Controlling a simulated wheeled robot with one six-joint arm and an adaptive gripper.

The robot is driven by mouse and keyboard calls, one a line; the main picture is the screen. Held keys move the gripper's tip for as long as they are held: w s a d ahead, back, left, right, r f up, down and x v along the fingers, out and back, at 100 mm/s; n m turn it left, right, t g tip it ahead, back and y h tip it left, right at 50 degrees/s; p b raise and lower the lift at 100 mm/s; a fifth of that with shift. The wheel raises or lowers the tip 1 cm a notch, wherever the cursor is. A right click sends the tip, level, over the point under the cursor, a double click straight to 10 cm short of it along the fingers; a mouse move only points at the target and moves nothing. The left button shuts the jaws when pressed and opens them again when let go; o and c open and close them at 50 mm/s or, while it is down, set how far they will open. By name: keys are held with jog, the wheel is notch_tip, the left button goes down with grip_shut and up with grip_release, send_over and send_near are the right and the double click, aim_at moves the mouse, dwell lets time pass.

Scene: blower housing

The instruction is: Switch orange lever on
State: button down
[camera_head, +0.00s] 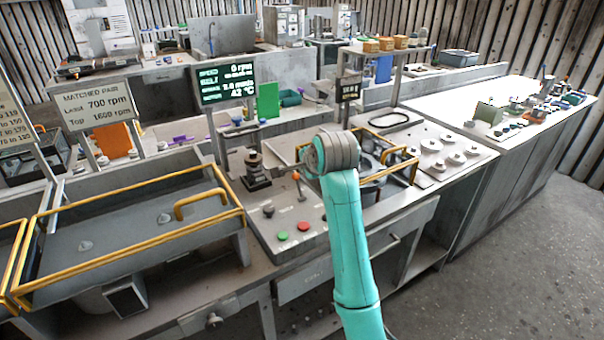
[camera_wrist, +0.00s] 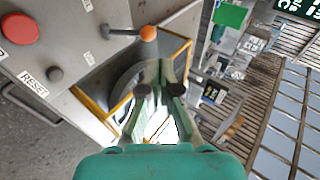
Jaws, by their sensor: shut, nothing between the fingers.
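The orange lever (camera_head: 296,176) stands on the control panel in the head view, a small orange ball on a thin stem, just left of my arm's top joint. In the wrist view its orange ball (camera_wrist: 148,33) is at the top centre, with a dark stem running left to a base on the panel. My gripper (camera_wrist: 163,68) is shut and empty. Its fingertips show just below the ball in the wrist picture; I see no contact, and the depth between them is unclear. My arm hides the gripper in the head view.
A green button (camera_head: 283,236) and red button (camera_head: 303,226) sit on the panel's front, with dark knobs nearby. A yellow-railed frame (camera_head: 400,160) is behind my arm. A yellow-railed tray (camera_head: 130,225) is at left. A screen (camera_head: 227,82) stands behind the panel. Open floor lies at right.

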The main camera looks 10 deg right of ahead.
jog(key=r+v, duration=0.1)
jog(key=v, duration=0.7)
jog(key=shift+w+a, duration=0.2)
jog(key=shift+w, duration=0.15)
